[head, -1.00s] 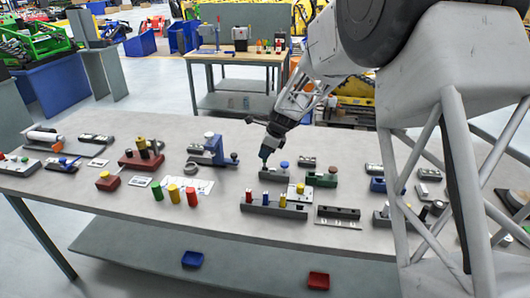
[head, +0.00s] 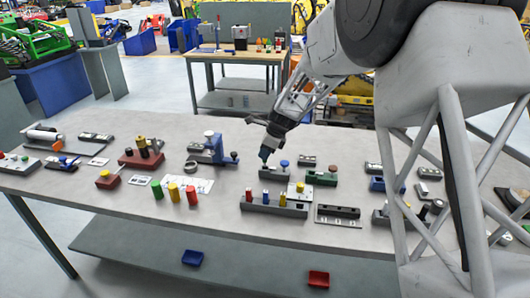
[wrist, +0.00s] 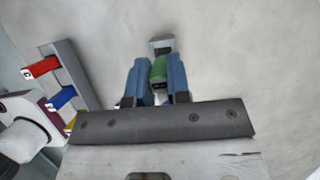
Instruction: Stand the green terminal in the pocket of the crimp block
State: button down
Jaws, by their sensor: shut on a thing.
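My gripper (wrist: 156,82) is shut on the green terminal (wrist: 158,70), which sits between the two blue fingers in the wrist view. A grey end shows beyond its green part, over plain pale tabletop. In the head view my gripper (head: 265,155) is low over the table, at the left end of a small grey block (head: 273,174) with a blue knob. The terminal is too small to make out there. I cannot tell for sure which block is the crimp block, and no pocket shows clearly under the terminal.
A grey rack (wrist: 70,73) with red and blue terminals stands left in the wrist view, beside a white part (wrist: 25,118).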

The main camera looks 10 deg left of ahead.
jog(key=shift+f, duration=1.2)
dwell(1.7)
jog(key=c, duration=0.5)
grip_release()
jog(key=shift+r, duration=0.15)
dwell(0.4)
jog(key=shift+r, duration=3.35)
